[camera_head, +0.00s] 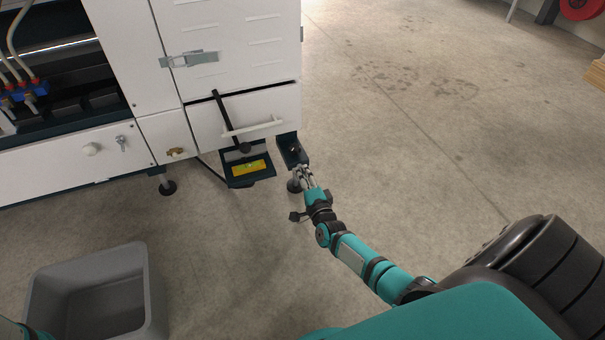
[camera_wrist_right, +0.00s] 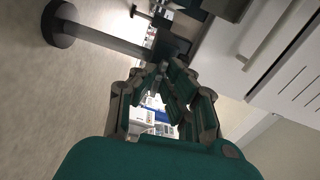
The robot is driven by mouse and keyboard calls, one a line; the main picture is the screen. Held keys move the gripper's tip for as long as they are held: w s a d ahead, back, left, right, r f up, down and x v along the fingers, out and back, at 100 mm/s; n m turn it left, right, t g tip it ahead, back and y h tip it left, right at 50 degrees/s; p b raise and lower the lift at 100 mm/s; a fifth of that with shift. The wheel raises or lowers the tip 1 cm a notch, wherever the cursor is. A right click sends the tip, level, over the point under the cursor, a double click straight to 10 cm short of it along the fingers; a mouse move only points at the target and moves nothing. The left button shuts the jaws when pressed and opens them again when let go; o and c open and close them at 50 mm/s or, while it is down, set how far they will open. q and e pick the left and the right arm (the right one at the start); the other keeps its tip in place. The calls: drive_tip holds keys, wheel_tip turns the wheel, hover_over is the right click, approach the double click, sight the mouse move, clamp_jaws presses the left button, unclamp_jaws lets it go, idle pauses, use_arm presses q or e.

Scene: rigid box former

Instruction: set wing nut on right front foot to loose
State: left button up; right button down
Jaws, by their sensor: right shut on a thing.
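The white machine's right front foot (camera_head: 293,186) stands on the floor below the machine's front right corner. In the right wrist view its dark round pad (camera_wrist_right: 60,22) and grey stem (camera_wrist_right: 110,42) show at the upper left. My right gripper (camera_head: 305,176) is at this foot, just below the dark corner bracket (camera_head: 292,150). In the right wrist view the fingertips (camera_wrist_right: 163,70) close together beside the stem's upper end. The gripper is shut on a small part there, at the wing nut's place; the fingers mostly hide it. My left gripper is not in view.
The white machine (camera_head: 240,70) has a drawer with a pale handle (camera_head: 252,128) above the foot. A pedal with a yellow label (camera_head: 250,169) lies left of the foot. A grey bin (camera_head: 150,290) stands at the lower left. The floor to the right is clear.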

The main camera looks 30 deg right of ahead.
idle(0.5)
drive_tip(key=c, duration=1.5)
unclamp_jaws()
drive_tip(key=shift+f, duration=0.1)
drive_tip(key=s+a+m+p, duration=0.1)
drive_tip(key=s+a+m, duration=0.1)
drive_tip(key=s+m, duration=0.6)
drive_tip(key=s+a+m+p, duration=0.1)
drive_tip(key=s+a+m, duration=0.1)
drive_tip(key=s+m, duration=0.55)
drive_tip(key=a+r+n+t+p, duration=0.1)
drive_tip(key=a+r+n, duration=0.1)
drive_tip(key=r, duration=0.5)
drive_tip(key=a+r+n+t+y+p, duration=0.1)
drive_tip(key=a+r+n+t, duration=0.1)
drive_tip(key=r, duration=0.6)
drive_tip(key=a+r+n+t+p, duration=0.1)
drive_tip(key=a+r+n, duration=0.3)
drive_tip(key=r, duration=0.4)
drive_tip(key=shift+a+r+t+y+p, duration=0.15)
drive_tip(key=shift+a+t+y+p, duration=0.15)
drive_tip(key=shift+a+t, duration=0.3)
